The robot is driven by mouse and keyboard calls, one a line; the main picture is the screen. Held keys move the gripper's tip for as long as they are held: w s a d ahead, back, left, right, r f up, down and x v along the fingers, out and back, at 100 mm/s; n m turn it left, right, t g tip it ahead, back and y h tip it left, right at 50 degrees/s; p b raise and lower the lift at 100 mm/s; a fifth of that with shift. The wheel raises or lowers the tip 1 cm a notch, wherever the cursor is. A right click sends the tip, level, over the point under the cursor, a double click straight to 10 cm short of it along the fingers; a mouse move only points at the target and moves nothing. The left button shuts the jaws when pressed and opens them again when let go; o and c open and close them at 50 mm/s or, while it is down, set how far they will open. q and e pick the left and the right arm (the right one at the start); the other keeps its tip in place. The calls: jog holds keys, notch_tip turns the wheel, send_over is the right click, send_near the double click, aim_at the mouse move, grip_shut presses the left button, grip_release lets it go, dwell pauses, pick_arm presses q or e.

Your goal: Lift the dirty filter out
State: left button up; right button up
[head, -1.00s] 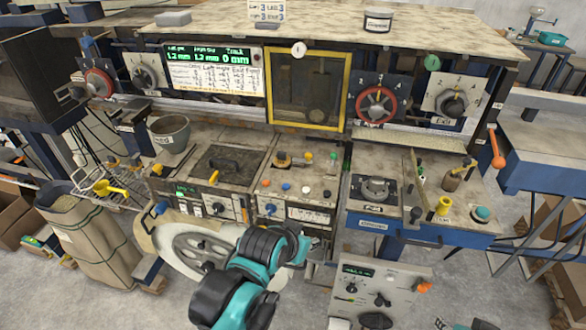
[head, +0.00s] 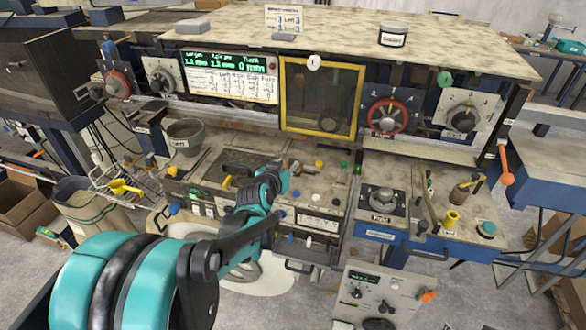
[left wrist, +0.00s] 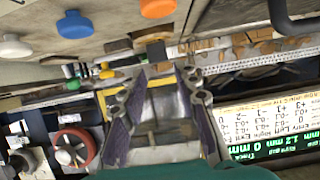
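I cannot pick out the dirty filter for certain in either view. A dark hatch with a yellow-tipped handle (head: 227,181) lies on the left worktop, partly hidden by my left arm. My left gripper (head: 288,170) is over the knob panel just right of this hatch. In the left wrist view its two fingers (left wrist: 164,75) are apart with nothing held between them. A small brown block (left wrist: 156,52) shows beyond the fingertips; I cannot tell what it is. My right gripper is in neither view.
An orange knob (left wrist: 158,8), a blue knob (left wrist: 74,24) and a white knob (left wrist: 14,46) are close to the left gripper. Behind stand a yellow-framed window (head: 319,97) and a green display (head: 229,77). A grey pot (head: 186,136) is at the left.

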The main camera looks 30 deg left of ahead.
aim_at(293, 161)
pick_arm(q)
jog(key=b+x, duration=0.2)
jog(key=x, duration=0.5)
jog(key=shift+s+d+f, duration=0.1)
jog(key=shift+w+f, duration=0.1)
jog(key=shift+w, duration=0.25)
jog(key=shift+s, duration=0.1)
jog(key=shift+c, duration=0.4)
grip_shut()
